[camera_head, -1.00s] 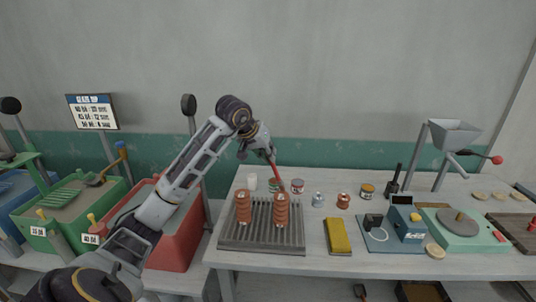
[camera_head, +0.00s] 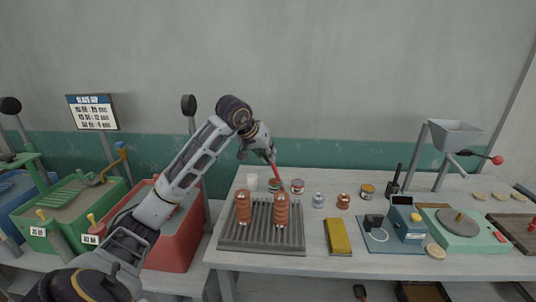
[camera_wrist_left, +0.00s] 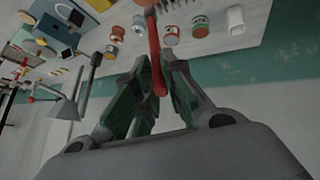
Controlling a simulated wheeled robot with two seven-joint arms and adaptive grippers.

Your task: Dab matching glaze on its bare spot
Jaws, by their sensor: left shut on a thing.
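My left gripper (camera_head: 270,157) is shut on a red-handled brush (camera_head: 278,171), held tilted above the back of the table. In the left wrist view the red handle (camera_wrist_left: 155,60) runs between the fingers (camera_wrist_left: 152,88). The brush's lower end is near the small glaze jars, and I cannot tell whether it touches one. Two ribbed terracotta pieces, the left one (camera_head: 243,208) and the right one (camera_head: 281,211), stand upright on a grey slatted rack (camera_head: 262,247). Their bare spots are too small to make out. My right gripper is out of view.
Behind the rack stand a white cup (camera_head: 252,182) and several jars, including a red-banded one (camera_head: 297,186), a grey one (camera_head: 318,201) and an orange one (camera_head: 343,202). A yellow block (camera_head: 338,238) lies right of the rack. A blue device (camera_head: 408,224) stands further right.

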